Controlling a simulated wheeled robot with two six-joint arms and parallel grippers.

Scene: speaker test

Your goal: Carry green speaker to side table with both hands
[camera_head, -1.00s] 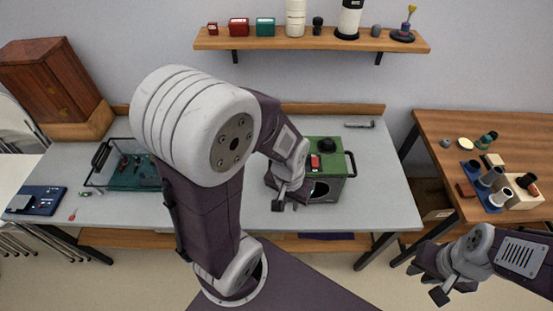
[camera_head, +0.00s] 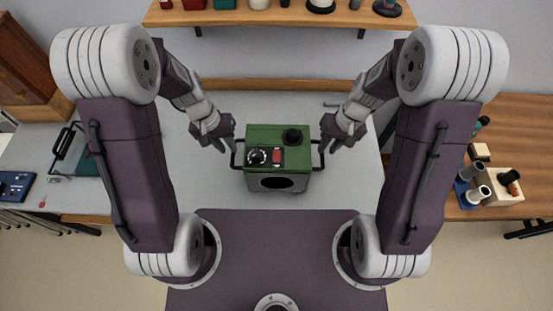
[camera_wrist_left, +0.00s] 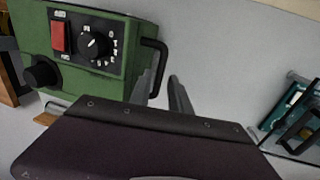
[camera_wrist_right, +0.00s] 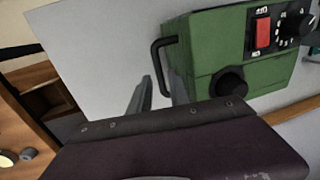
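The green speaker (camera_head: 262,136) stands upright on the grey table (camera_head: 340,190), with a red switch, a dial and a black knob on top and a black handle on each side. My left gripper (camera_head: 228,144) is at its left handle (camera_wrist_left: 157,62), with open fingers on either side of the handle. My right gripper (camera_head: 327,144) is at its right handle (camera_wrist_right: 158,62), with open fingers likewise on either side. I cannot tell whether the fingers touch the handles. A wooden table (camera_head: 510,130), apparently the side table, is at the right.
Blue and wooden holders with cylinders (camera_head: 497,190) occupy part of the wooden table. A shelf with several items (camera_head: 270,18) hangs above the grey table. A teal crate with a black handle (camera_head: 88,163) stands at left. Grey table surface is clear around the speaker.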

